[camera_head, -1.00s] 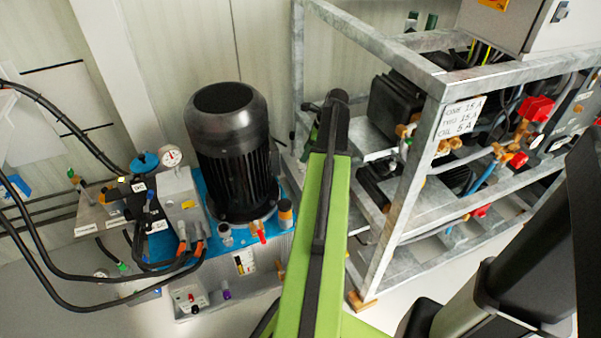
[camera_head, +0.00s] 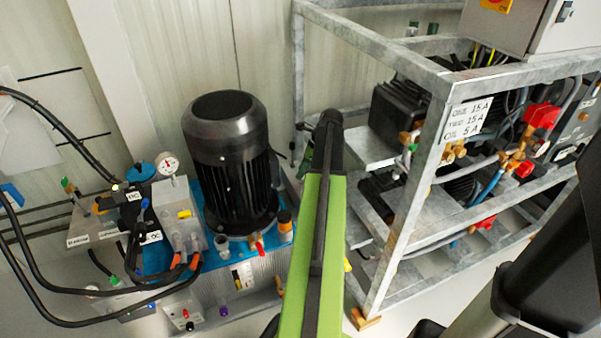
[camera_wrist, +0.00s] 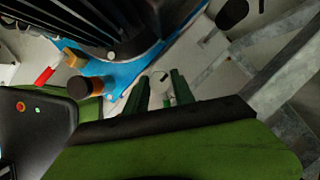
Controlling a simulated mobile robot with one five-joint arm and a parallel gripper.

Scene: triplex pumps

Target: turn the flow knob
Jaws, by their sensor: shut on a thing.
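In the head view my green arm reaches down between the pump unit and the metal rack, and the knob is hidden there.
A black motor (camera_head: 232,160) stands on the pump unit left of my arm. The galvanised frame (camera_head: 398,200) stands right of my arm. Black hoses (camera_head: 60,250) loop at far left.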

